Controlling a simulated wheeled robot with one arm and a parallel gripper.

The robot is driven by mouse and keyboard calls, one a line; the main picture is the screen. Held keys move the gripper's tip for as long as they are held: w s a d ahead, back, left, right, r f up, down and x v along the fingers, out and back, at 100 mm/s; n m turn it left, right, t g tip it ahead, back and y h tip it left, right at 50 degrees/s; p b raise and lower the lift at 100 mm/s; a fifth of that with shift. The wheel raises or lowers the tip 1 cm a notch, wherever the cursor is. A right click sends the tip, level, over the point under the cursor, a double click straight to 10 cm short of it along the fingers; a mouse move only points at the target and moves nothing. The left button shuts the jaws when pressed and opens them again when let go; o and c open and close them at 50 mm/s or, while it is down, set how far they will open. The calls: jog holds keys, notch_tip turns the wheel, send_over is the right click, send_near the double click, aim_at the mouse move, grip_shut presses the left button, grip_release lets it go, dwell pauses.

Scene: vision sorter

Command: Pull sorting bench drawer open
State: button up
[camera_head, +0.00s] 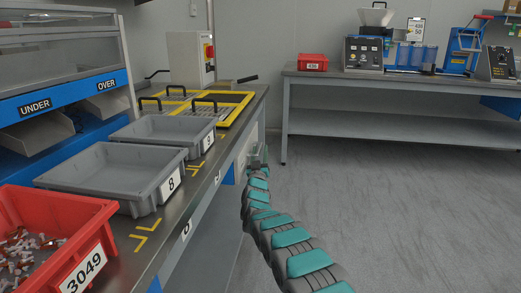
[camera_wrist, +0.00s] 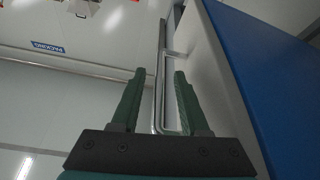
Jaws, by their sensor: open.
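The sorting bench (camera_head: 150,255) runs along the left of the head view, its front edge facing the aisle. My gripper (camera_head: 257,158) is at the bench's front side, below the worktop near the far end. In the wrist view my gripper (camera_wrist: 160,74) has its two green fingers apart. A bent metal bar handle (camera_wrist: 158,95) lies between them, closer to the right finger; contact is not clear. The pale drawer front (camera_wrist: 207,70) is right of the handle, beside a blue panel (camera_wrist: 265,80). How far the drawer is out cannot be told.
On the bench are a red bin (camera_head: 92,222) of small parts, grey trays (camera_head: 110,168) (camera_head: 165,130) and yellow-framed screens (camera_head: 235,98). A second bench (camera_head: 400,85) with equipment stands at the back right. The grey floor (camera_head: 370,200) between is clear.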

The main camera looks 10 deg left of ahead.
jog(key=shift+x, duration=1)
grip_shut()
dwell(1.0)
